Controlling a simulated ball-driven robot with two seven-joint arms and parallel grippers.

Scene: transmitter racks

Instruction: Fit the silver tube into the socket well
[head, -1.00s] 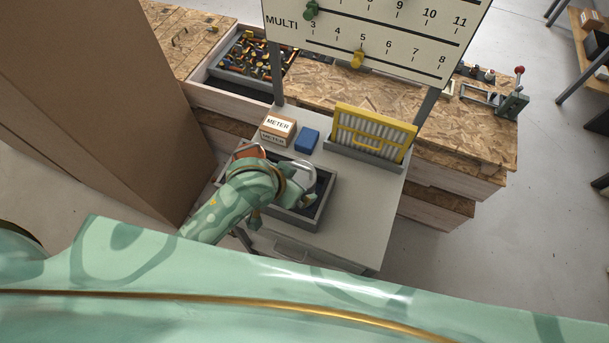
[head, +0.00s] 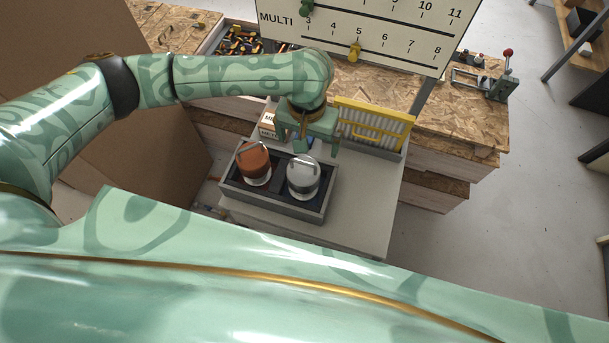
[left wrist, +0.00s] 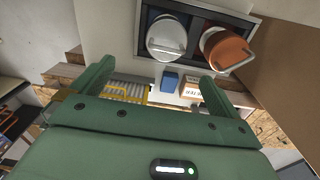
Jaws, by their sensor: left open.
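The silver tube (head: 303,177) is a short shiny cylinder with a bar handle on top. It stands at the right of a grey tray (head: 270,207) with dark compartments, and it also shows in the left wrist view (left wrist: 167,38). I cannot tell which compartment is the socket well or how deep the tube sits. My left gripper (head: 317,148) is open and empty above the tray's back edge, just behind the silver tube and apart from it. In the left wrist view its two fingers (left wrist: 156,80) are wide apart. My right gripper is not in view.
A copper-coloured tube (head: 254,164) stands left of the silver one in the tray. A box marked METER (head: 268,122), a blue block (left wrist: 170,80) and a yellow rack (head: 374,125) lie behind. A numbered board (head: 400,35) rises beyond. The tabletop (head: 362,200) right of the tray is clear.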

